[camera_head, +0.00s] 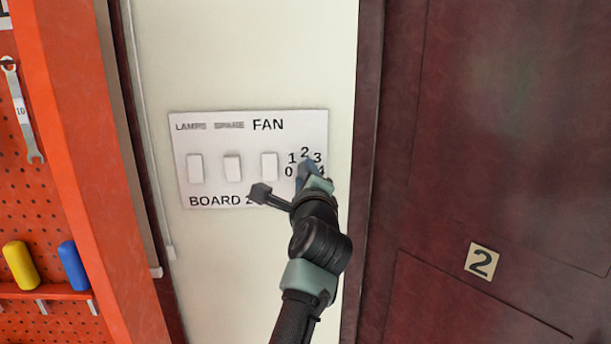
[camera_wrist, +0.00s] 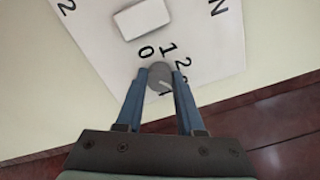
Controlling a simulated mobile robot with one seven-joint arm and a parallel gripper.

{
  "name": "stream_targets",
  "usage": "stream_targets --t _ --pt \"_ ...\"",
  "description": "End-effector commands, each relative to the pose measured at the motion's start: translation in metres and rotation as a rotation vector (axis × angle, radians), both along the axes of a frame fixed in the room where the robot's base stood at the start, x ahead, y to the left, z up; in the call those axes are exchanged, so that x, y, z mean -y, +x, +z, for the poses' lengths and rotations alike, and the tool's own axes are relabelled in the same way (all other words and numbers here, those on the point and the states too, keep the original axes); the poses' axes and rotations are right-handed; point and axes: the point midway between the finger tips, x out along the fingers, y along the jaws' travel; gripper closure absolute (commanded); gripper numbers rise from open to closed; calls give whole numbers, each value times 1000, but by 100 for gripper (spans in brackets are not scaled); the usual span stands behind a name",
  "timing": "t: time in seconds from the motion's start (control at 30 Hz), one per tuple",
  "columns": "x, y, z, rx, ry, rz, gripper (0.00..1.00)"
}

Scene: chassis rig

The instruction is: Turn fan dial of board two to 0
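The board (camera_head: 219,180), a white panel marked BOARD and FAN, is on the pale wall. It carries white rocker switches, one of them at the fan label (camera_head: 269,166). The grey round fan dial (camera_wrist: 158,77) shows in the wrist view between the fingertips, with a light pointer line on its face. The numbers 0 to 4 ring it; the gripper covers some. In the head view my gripper (camera_head: 306,174) hides the dial. In the wrist view the two blue fingers (camera_wrist: 159,84) stand on either side of the dial, close against it; they appear to grip it.
A dark red door (camera_head: 480,130) with a plate marked 2 (camera_head: 482,260) is at the right. An orange pegboard (camera_head: 40,190) with a wrench (camera_head: 22,112) and yellow and blue handles is at the left. A thin conduit (camera_head: 150,150) runs down the wall.

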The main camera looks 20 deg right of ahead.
Motion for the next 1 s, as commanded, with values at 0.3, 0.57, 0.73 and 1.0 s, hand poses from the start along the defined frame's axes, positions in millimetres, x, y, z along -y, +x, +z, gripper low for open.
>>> stream_targets --t 0.3,0.57,0.73,1.0 --pt "0 0 0 0 -1 0 100" --pt "1 0 -1 -13 -45 -1 100" --pt "1 0 -2 -39 -135 -2 100" --pt "1 0 -3 -104 -361 -1 100"
